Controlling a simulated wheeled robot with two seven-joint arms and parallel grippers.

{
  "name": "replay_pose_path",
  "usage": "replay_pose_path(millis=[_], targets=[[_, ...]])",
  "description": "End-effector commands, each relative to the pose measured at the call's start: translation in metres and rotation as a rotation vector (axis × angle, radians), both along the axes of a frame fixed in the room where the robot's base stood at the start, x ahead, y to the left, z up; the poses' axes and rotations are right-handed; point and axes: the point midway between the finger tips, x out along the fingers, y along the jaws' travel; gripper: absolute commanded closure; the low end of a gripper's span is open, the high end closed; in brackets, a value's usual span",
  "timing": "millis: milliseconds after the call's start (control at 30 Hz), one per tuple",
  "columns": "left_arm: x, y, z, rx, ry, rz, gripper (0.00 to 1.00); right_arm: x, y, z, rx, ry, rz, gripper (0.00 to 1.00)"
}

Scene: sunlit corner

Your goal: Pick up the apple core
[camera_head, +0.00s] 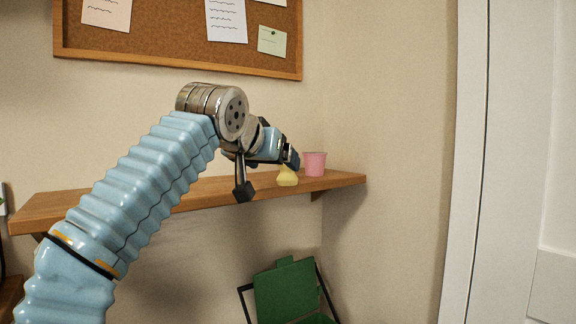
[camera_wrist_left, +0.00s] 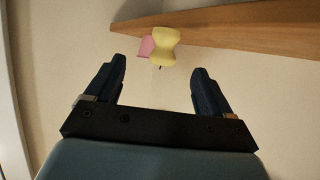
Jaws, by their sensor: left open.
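The pale yellow apple core (camera_head: 287,178) stands on the wooden shelf near its right end, just left of a pink cup. My left gripper (camera_head: 292,159) is close to the core in the head view, and its fingers partly hide the core's top. In the left wrist view the core (camera_wrist_left: 164,42) lies ahead of my open left gripper (camera_wrist_left: 158,75), roughly in line with the space between the fingers. Nothing is between the fingers. My right gripper is in neither view.
The pink cup (camera_head: 315,164) stands right of the core, and partly shows behind it in the wrist view (camera_wrist_left: 146,46). The shelf (camera_head: 335,179) ends near the wall corner. A green folding chair (camera_head: 285,291) is below. A corkboard (camera_head: 170,45) hangs above.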

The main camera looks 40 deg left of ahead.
Motion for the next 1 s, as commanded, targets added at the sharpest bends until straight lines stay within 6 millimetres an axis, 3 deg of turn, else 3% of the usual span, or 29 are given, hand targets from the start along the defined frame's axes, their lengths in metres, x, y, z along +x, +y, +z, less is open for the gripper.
replay_pose_path(millis=[67, 133, 400, 733, 1000], targets=[[-0.008, 0.005, 0.008, -0.004, -0.011, 0.015, 0.18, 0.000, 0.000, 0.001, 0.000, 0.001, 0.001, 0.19], [-0.003, 0.010, 0.006, -0.005, -0.012, 0.021, 0.18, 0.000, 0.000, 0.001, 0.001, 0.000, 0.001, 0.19], [0.046, 0.027, -0.015, -0.005, -0.011, 0.020, 0.18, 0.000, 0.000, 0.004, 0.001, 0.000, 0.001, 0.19], [0.071, 0.035, -0.026, -0.004, -0.012, 0.020, 0.18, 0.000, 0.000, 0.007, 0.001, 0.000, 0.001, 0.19], [0.106, 0.046, -0.042, -0.005, -0.012, 0.019, 0.18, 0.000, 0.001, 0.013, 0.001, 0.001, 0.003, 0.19]])
